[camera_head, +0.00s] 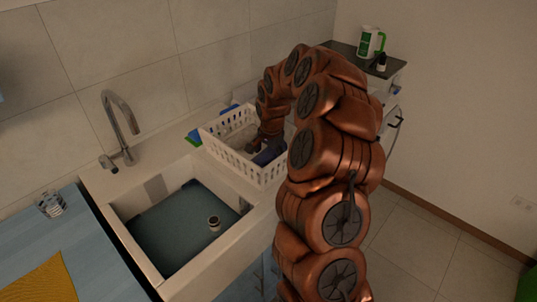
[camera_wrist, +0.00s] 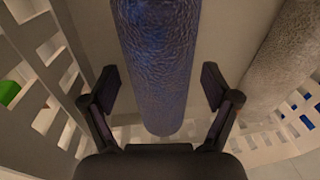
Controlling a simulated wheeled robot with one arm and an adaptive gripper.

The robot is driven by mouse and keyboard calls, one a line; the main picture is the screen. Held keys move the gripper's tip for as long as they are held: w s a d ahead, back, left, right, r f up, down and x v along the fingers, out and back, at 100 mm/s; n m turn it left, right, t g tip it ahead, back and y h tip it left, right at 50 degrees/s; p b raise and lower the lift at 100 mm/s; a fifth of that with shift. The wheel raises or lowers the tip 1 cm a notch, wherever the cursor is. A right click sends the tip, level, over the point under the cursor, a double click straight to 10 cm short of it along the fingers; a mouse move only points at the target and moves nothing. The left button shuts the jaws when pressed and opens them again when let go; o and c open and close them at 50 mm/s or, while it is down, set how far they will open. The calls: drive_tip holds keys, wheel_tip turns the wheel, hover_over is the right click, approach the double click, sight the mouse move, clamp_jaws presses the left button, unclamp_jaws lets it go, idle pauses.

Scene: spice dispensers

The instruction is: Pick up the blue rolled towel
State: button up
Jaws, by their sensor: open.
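The blue rolled towel (camera_wrist: 160,65) stands out in the middle of the wrist view, running from the top edge down between my fingers. My gripper (camera_wrist: 160,88) is open, with one finger on each side of the towel and a visible gap on both sides. In the head view my gripper (camera_head: 266,150) reaches down into a white slotted basket (camera_head: 240,163). There my arm hides most of the basket's inside, and the towel cannot be made out clearly.
A grey-beige rolled towel (camera_wrist: 283,50) lies to the right of the blue one. The basket's slotted walls (camera_wrist: 40,60) rise close on both sides. A sink (camera_head: 185,225) with a faucet (camera_head: 121,130) is left of the basket. A green-and-white container (camera_head: 369,42) stands at the back right.

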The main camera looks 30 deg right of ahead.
drive_tip(key=shift+c, duration=0.4)
drive_tip(key=c, duration=1.3)
